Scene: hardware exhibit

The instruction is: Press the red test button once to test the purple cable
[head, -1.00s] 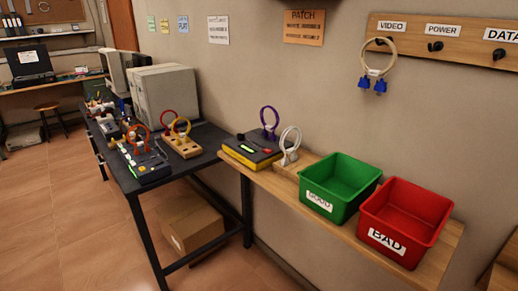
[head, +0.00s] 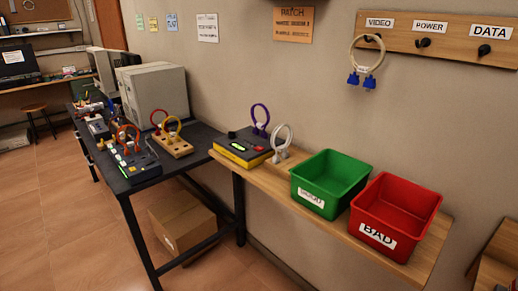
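The purple cable (head: 260,117) stands as an upright loop at the back of the yellow and dark tester (head: 240,151). Its lower end appears to meet the tester's back edge. The red test button (head: 259,148) shows on the right of the tester's top face. A lit green strip shows on the top face, left of the button. The tester sits at the left end of the wooden shelf. Neither of my grippers is in the head view.
A green bin (head: 330,181) and a red bin (head: 394,214) follow on the shelf (head: 268,181). A dark workbench (head: 200,142) adjoins at left. A cable with blue plugs (head: 362,76) hangs from the wall rack.

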